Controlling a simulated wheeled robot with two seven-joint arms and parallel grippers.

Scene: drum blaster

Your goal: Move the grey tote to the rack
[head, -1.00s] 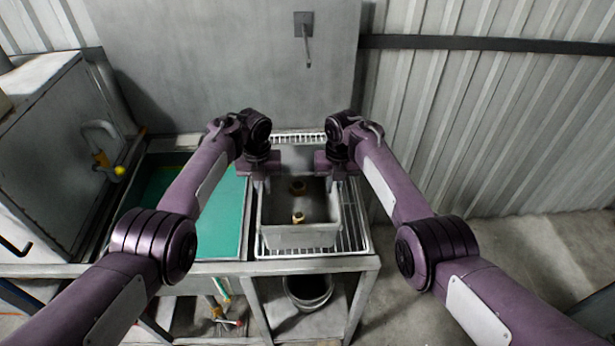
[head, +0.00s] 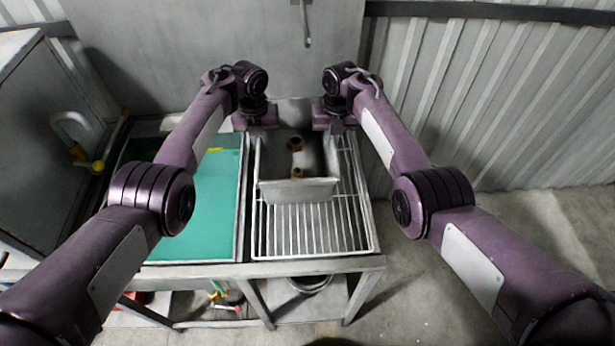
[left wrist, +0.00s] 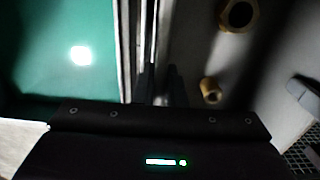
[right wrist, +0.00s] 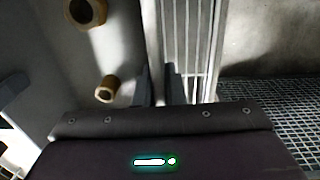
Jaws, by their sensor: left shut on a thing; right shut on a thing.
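The grey tote (head: 298,191) is an open box at the far part of the wire rack (head: 310,235). Two brass fittings, one (head: 296,143) behind the other (head: 297,173), lie inside it. My left gripper (head: 259,137) is shut on the tote's left wall, and my right gripper (head: 335,132) is shut on its right wall. The left wrist view shows the left fingers (left wrist: 160,85) on the wall edge; the right wrist view shows the right fingers (right wrist: 160,85) likewise. I cannot tell whether the tote's underside touches the rack.
A green-surfaced tray (head: 212,205) lies left of the rack on the bench. A grey cabinet (head: 50,150) stands at the far left. A grey panel (head: 200,50) rises behind the bench. A dark bucket (head: 310,284) is below the bench. The rack's front bars are bare.

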